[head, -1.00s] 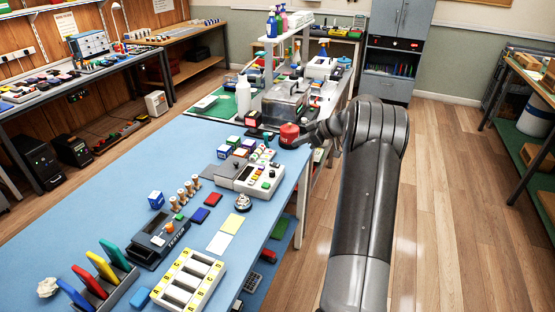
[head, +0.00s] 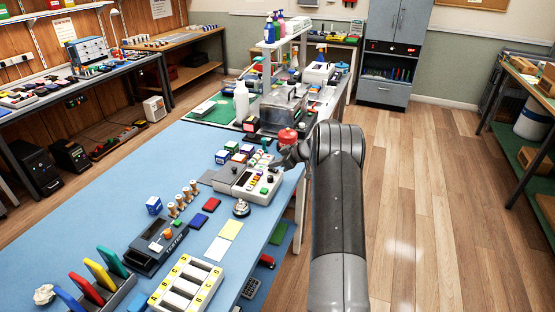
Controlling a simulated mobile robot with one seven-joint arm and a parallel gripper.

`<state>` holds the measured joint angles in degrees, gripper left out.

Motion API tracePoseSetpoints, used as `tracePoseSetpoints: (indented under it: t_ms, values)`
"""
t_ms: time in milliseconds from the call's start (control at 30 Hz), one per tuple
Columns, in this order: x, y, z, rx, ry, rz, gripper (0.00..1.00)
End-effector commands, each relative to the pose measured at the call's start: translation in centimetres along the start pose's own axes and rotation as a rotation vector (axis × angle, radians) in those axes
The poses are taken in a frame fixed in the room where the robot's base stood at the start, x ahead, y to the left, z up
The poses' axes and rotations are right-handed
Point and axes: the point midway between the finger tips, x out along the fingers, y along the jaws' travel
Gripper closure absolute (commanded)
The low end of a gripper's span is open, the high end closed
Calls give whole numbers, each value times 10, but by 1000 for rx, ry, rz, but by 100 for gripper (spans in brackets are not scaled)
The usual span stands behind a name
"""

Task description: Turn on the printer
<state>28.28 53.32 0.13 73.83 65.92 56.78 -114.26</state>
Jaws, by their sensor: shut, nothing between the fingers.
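A white machine with coloured buttons (head: 249,182) sits near the right edge of the blue table. A grey flat part lies at its left. I cannot read any label on it, and cannot tell for sure that it is the printer. My gripper (head: 276,164) is small and dark in the head view, at the right rear of this machine and close above its buttons. The fingers are shut with nothing seen between them. I cannot tell whether they touch the machine. My arm comes in from the right, over the table's edge.
A red round canister (head: 287,137) stands just behind my gripper. Small coloured boxes (head: 223,157) stand left of the machine. The blue table's left part (head: 90,200) is clear.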

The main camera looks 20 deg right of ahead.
Motion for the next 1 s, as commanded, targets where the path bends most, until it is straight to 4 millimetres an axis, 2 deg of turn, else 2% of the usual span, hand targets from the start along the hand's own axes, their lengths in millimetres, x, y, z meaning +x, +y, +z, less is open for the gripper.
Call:
tracePoseSetpoints:
  t_ms: [733,1000]
  values:
    - [5,0,4,2,-58,-1,100]
    - [10,0,-2,0,-58,-2,100]
